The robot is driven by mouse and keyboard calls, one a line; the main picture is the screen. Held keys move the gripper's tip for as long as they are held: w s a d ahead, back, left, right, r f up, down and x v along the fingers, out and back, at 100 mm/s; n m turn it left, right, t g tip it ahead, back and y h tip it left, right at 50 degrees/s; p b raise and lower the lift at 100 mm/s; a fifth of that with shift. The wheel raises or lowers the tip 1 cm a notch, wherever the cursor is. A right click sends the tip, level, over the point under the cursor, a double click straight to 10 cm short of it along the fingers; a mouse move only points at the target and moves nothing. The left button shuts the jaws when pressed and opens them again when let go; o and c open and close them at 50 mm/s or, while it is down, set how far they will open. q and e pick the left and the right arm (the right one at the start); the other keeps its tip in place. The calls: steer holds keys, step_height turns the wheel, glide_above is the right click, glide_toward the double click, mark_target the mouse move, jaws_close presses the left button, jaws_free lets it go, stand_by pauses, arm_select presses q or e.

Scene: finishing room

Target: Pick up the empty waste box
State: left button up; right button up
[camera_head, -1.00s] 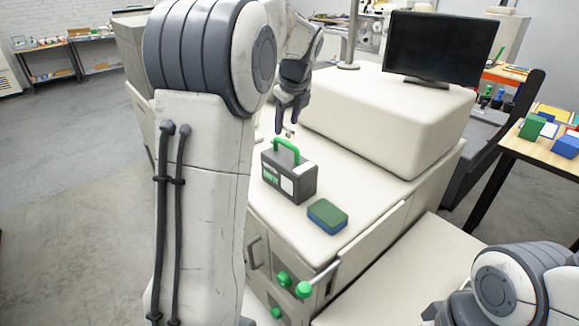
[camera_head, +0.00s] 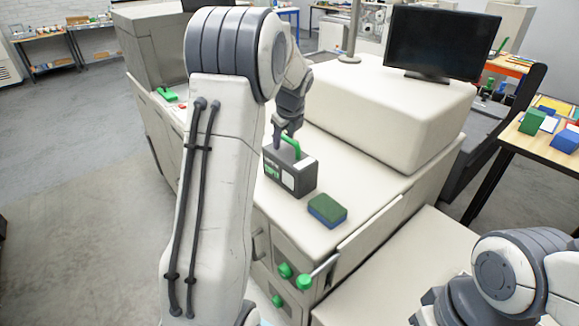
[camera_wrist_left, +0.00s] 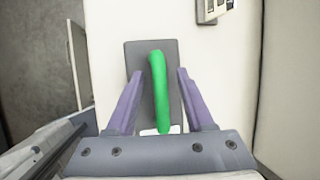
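The waste box (camera_head: 290,173) is a dark grey box with a green handle and a white label, upright on the white machine top. In the left wrist view the box (camera_wrist_left: 134,60) shows from above, its green handle (camera_wrist_left: 158,90) running between the fingers. My left gripper (camera_head: 283,140) is just above the box at the handle. In the left wrist view its two purple-grey fingers (camera_wrist_left: 160,88) are spread, one on each side of the handle, with gaps to it. My right gripper is out of sight; only my right arm shows at the lower right.
A green and blue sponge-like block (camera_head: 327,210) lies right of the box. A raised white housing (camera_head: 390,115) with a monitor (camera_head: 432,42) stands behind. Green knobs (camera_head: 304,282) stick out of the front. A wooden table (camera_head: 545,150) with coloured blocks is at the right.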

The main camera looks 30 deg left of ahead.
arm_select(q)
jaws_close()
steer(key=shift+r, duration=0.1)
stand_by(1.1)
